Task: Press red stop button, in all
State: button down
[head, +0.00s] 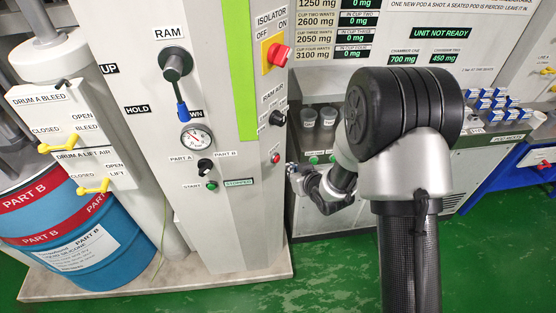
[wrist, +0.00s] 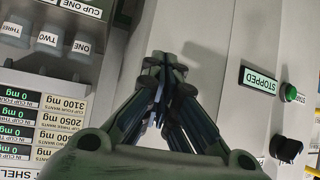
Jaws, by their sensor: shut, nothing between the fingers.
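The red stop button (head: 275,158) is a small round button on the right-hand face of the grey column in the head view. My gripper (head: 291,169) is just right of it and slightly lower, fingers shut and empty. A small gap seems to show between them, but I cannot tell the depth. In the wrist view my gripper (wrist: 165,62) points at the grey column face, and the red button does not show there. The display reading STOPPED (head: 239,183) is on the column's front; it also shows in the wrist view (wrist: 258,80).
A green start button (head: 211,185) and a black selector knob (head: 205,166) are on the column's front. Above the red button are the RAM AIR knob (head: 277,118) and red isolator switch (head: 278,55). Cups (head: 309,117) stand in the dispenser to the right.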

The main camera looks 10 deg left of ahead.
jog(key=shift+s+d, duration=0.4)
jog(key=shift+d, duration=0.3)
jog(key=shift+s+d, duration=0.4)
jog(key=shift+d, duration=0.3)
